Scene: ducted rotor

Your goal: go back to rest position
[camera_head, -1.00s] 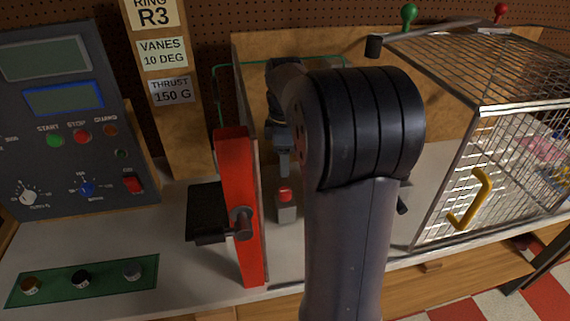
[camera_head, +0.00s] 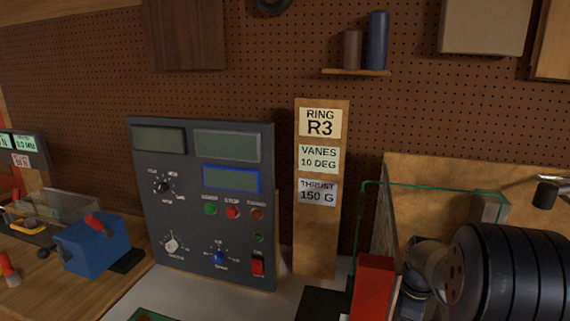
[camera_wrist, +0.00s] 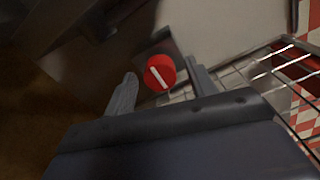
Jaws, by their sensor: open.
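My gripper (camera_wrist: 163,88) is open in the wrist view, with its two dark fingers apart. A round red knob with a white line (camera_wrist: 160,73) shows beyond the gap between the fingertips, on a dark mount. I see nothing held, and I cannot tell how far the knob is from the fingers. In the head view my black arm fills the lower right corner, and my fingers are hidden there.
A red upright post (camera_head: 373,285) stands left of my arm. A wire cage (camera_wrist: 285,62) lies at right in the wrist view. A blue box (camera_head: 92,248) is far left.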

